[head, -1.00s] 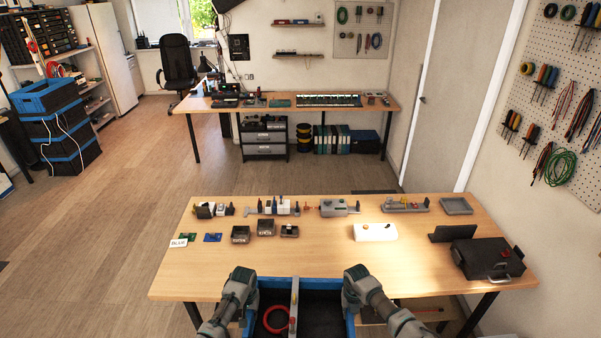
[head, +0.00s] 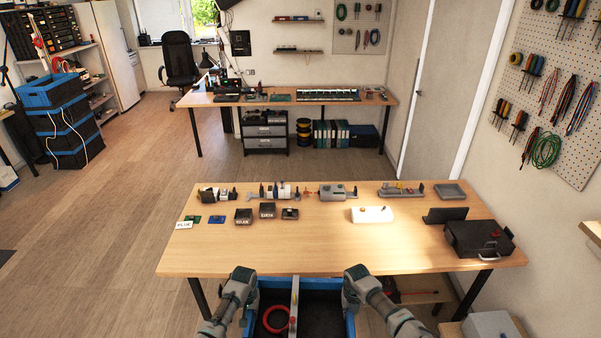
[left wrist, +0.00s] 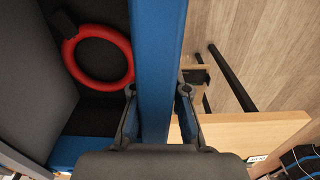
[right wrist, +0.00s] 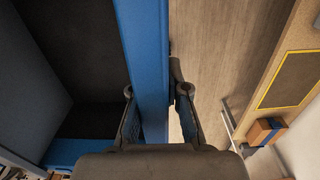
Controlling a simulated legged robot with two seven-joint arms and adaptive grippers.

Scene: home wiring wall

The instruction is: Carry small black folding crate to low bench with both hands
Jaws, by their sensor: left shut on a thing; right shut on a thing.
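The small black crate (head: 322,310) with a blue rim is in front of me at the bottom of the head view. It has a centre divider, and a red ring (head: 276,319) lies in its left part. My left gripper (head: 244,282) is shut on the crate's left rim; the rim (left wrist: 158,60) passes between its fingers in the left wrist view. My right gripper (head: 355,280) is shut on the right rim, which also shows between the fingers in the right wrist view (right wrist: 143,50). A low wooden surface (head: 455,330) shows at the lower right; I cannot tell if it is the bench.
A wooden worktable (head: 330,255) stands just beyond the crate, with small devices and a black case (head: 478,238) on it. A grey box (head: 490,325) is at lower right. Stacked blue-rimmed crates (head: 62,120) stand far left. Floor at left (head: 90,240) is clear.

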